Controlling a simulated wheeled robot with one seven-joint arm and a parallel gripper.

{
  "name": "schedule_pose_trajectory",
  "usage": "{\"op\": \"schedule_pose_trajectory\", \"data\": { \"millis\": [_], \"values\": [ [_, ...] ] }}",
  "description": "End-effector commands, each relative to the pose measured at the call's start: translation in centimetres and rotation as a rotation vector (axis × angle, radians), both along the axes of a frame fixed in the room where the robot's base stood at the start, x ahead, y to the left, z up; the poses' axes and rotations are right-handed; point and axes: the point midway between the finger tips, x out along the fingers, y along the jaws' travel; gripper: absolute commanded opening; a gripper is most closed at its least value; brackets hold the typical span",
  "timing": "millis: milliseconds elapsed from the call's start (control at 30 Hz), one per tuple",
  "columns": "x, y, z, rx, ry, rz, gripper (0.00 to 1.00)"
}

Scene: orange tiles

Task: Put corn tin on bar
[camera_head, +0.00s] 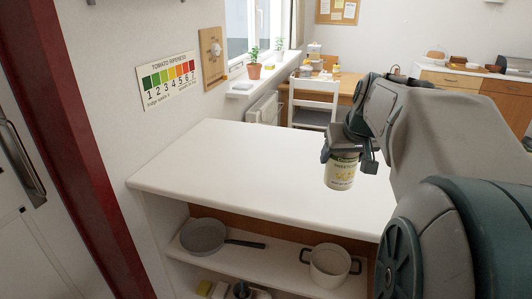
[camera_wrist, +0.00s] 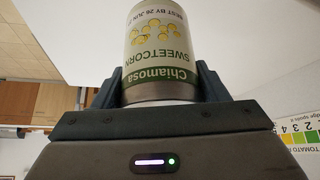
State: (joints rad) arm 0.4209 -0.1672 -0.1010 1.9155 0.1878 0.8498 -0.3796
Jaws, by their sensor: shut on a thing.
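The corn tin (camera_head: 341,172) is a small can with a pale label and green band, held upright in my gripper (camera_head: 348,150). In the wrist view the tin (camera_wrist: 160,45) shows upside down, its label reading "Chiamosa SWEETCORN", and the gripper's two fingers (camera_wrist: 160,88) are closed on its sides. The bar (camera_head: 240,170) is a white counter top with shelves under it. In the head view the tin appears over the bar's right part; whether its base touches the surface I cannot tell.
The visible bar top is otherwise bare. A frying pan (camera_head: 203,236) and a white pot (camera_head: 330,265) stand on the shelf below. A white chair (camera_head: 314,103) and wooden table (camera_head: 345,88) are beyond the bar. A potted plant (camera_head: 254,70) stands on the windowsill.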

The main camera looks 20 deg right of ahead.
Motion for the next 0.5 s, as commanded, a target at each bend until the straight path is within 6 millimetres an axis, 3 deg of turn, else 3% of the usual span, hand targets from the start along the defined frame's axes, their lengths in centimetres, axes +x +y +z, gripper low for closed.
{"op": "schedule_pose_trajectory", "data": {
  "millis": [300, 500],
  "values": [
    [6.6, 2.3, -4.2, 0.002, 0.003, 0.004, 0.29],
    [9.4, 3.2, -5.9, 0.001, 0.0, 0.001, 0.29]
  ]
}}
